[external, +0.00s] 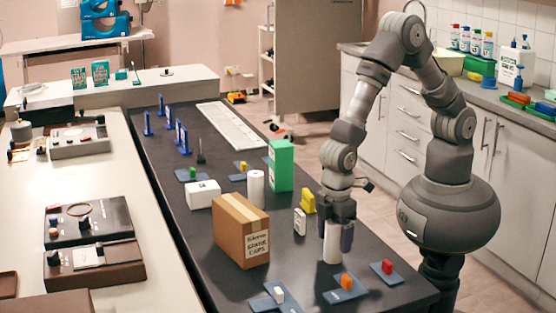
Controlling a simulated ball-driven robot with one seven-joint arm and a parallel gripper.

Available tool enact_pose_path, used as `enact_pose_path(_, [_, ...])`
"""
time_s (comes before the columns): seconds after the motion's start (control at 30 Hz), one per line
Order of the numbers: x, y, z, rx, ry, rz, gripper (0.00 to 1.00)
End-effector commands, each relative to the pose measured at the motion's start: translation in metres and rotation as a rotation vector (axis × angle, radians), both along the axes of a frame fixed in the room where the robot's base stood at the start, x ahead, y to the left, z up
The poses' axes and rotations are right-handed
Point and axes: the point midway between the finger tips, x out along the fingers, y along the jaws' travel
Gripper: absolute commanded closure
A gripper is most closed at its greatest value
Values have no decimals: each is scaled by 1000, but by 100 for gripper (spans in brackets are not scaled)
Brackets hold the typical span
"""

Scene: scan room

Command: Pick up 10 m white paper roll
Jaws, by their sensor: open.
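A white upright paper roll (332,248) stands on the dark table top (285,296) near its front right part. My gripper (335,236) points straight down over this roll. Its jaws are open, with one finger on each side of the roll's upper part. I cannot tell whether either finger touches it. The roll's top is hidden by my gripper. A second white upright cylinder (256,189) stands farther back, behind the cardboard box. No length label is readable on either one.
Close by stand a cardboard box (233,230), a small white labelled object (300,222), a yellow block (308,201) and a green box (281,165).

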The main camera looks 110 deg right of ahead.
Motion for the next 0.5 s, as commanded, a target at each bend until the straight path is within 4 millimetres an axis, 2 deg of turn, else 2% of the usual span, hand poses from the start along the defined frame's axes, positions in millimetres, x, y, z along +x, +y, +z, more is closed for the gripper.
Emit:
enact_pose_path(0.03, [0,0,-11,0,1,0,20])
enact_pose_path(0.1, [0,0,-15,0,0,-1,20])
enact_pose_path(0.3, [0,0,-14,0,-2,-1,22])
enact_pose_path(0.5, [0,0,-13,0,-2,-1,68])
